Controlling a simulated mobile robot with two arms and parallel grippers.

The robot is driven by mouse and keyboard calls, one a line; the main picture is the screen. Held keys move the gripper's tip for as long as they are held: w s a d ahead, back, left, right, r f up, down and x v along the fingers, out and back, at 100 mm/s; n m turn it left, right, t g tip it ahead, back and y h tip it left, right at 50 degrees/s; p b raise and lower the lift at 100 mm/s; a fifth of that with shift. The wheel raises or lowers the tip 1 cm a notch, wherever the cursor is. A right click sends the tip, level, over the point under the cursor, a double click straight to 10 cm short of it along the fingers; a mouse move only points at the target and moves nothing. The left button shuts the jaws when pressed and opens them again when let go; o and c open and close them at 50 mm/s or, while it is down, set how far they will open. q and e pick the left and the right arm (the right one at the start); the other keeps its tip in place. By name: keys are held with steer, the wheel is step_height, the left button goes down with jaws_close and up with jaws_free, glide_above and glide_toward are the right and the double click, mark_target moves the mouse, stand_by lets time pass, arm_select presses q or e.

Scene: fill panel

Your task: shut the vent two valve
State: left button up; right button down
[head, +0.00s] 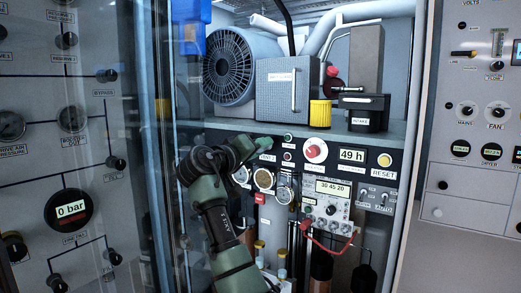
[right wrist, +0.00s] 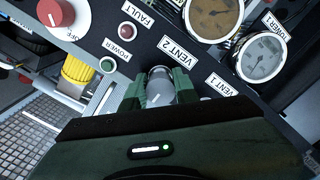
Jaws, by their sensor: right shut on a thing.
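The vent two valve is a small grey knob (right wrist: 161,88) with a white pointer line, beside the VENT 2 label (right wrist: 178,47) in the right wrist view. My right gripper (right wrist: 158,92) is shut on this knob, one green finger on each side. In the head view my right gripper (head: 246,150) reaches the panel left of the red-centred dial and hides the knob. The VENT 1 label (right wrist: 222,85) is close to the right finger in the right wrist view. My left gripper is not in view.
Two round gauges (right wrist: 262,56) (right wrist: 212,15) sit close to the knob. A red-centred dial (head: 315,150) and a 49 h display (head: 352,155) are to the right. A clear door (head: 150,120) stands left of my arm. A red cable (head: 325,243) hangs below.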

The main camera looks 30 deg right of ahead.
steer(key=shift+f, duration=0.25)
steer(key=c, duration=1.1)
jaws_free()
steer(key=shift+r, duration=0.1)
steer(key=shift+a, duration=0.1)
steer(key=b+v, duration=0.2)
steer(key=v, duration=0.5)
steer(key=shift+s+a, duration=0.15)
steer(key=shift+a, duration=0.2)
